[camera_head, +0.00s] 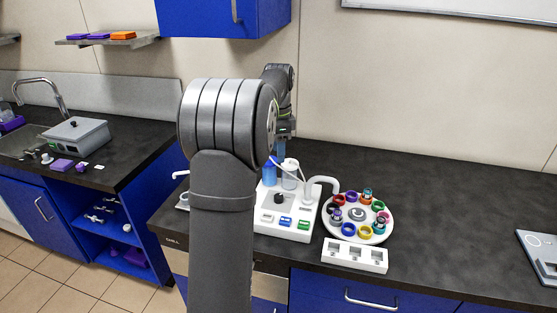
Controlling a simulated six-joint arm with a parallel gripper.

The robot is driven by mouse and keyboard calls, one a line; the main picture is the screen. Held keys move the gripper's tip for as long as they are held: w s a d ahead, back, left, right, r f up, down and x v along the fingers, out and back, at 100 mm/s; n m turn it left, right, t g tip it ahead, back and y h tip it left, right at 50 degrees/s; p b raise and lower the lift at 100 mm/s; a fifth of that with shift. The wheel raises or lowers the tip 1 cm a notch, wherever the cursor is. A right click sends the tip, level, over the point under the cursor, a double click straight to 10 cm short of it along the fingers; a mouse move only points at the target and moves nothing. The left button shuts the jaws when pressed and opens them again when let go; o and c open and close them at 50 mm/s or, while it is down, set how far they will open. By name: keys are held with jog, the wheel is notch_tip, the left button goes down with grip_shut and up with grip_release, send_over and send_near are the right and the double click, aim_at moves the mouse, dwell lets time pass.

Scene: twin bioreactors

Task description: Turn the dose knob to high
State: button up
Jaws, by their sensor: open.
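A white bioreactor unit (262,226) stands on the dark counter, partly hidden behind my arm. A black knob (280,198) sits on its top face; its pointer setting is too small to read. Blue (285,222) and green (304,225) pieces sit along the unit's front. A blue bottle (269,174) and a white bottle (290,172) stand at its back. My gripper (281,156) is small and partly hidden, above and behind the knob near the bottles. It is open and appears apart from the knob.
A round white carousel (343,237) with several coloured rings and vials stands right of the unit. A white block with slots (354,256) lies in front of it. A white curved spout (322,181) rises between them.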

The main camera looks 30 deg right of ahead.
aim_at(279, 196)
notch_tip(279, 196, down, 18)
jog(key=n, duration=2.2)
jog(key=shift+r, duration=0.25)
